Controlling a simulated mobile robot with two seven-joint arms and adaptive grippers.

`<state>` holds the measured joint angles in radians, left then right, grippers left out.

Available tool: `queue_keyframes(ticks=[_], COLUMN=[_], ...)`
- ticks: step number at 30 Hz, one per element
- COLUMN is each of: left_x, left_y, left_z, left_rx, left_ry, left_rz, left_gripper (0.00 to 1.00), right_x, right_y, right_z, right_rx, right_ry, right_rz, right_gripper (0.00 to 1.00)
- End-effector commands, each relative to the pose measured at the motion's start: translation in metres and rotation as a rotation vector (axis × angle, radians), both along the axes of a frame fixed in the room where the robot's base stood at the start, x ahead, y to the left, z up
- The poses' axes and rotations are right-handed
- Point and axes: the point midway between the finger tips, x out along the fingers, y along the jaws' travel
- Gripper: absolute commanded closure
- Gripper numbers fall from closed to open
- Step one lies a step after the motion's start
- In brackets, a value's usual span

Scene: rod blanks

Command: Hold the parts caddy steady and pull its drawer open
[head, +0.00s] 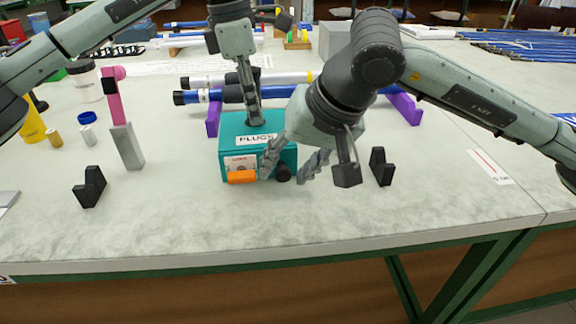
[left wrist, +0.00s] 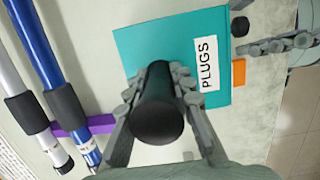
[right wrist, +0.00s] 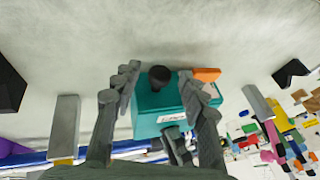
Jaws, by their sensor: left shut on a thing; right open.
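The teal parts caddy (head: 229,136), labelled PLUGS, stands on the pale bench. A dark upright handle (left wrist: 158,112) rises from its top. My left gripper (head: 253,118) is shut on this handle from above. The caddy's front has a black round knob (head: 283,173), also in the right wrist view (right wrist: 159,75), and an orange block (head: 241,177) beside it. My right gripper (head: 284,180) is open at the front, its fingers either side of the knob with gaps visible in the right wrist view. I see no clear drawer gap; my right fingers hide part of the front.
Purple supports (head: 404,107) carry blue and white rods behind the caddy. A grey block with a pink part (head: 127,147) stands to the left. Black notched blocks stand at left (head: 90,187) and right (head: 381,167). The bench in front of the caddy is clear.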

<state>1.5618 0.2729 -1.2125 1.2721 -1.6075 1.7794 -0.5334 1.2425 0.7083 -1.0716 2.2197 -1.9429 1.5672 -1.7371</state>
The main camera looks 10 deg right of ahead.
Motion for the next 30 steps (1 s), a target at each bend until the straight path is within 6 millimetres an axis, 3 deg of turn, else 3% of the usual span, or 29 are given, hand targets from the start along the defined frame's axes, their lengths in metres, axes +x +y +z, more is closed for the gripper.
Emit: queue_keyframes(ticks=[3, 13, 23, 26, 30], left_x=[0.0, 0.0, 0.0, 0.0, 0.0], left_y=[0.0, 0.0, 0.0, 0.0, 0.0], left_z=[0.001, 0.001, 0.001, 0.001, 0.0], left_rx=[-0.001, -0.001, -0.001, -0.001, 0.0], left_ry=[-0.001, -0.001, -0.001, -0.001, -0.001], left_rz=[0.0, 0.0, 0.0, 0.0, 0.001], left_gripper=[1.0, 1.0, 1.0, 1.0, 1.0], right_x=[0.0, 0.0, -0.002, -0.015, -0.049], right_y=[0.0, 0.0, 0.0, -0.001, -0.001], right_z=[0.0, 0.0, 0.001, 0.001, 0.001], right_rx=[0.0, -0.001, 0.0, -0.001, -0.001], right_ry=[0.0, 0.0, 0.0, -0.001, -0.001], right_rz=[0.0, 0.0, 0.0, 0.003, 0.005], right_gripper=[0.58, 0.99, 1.0, 1.0, 1.0])
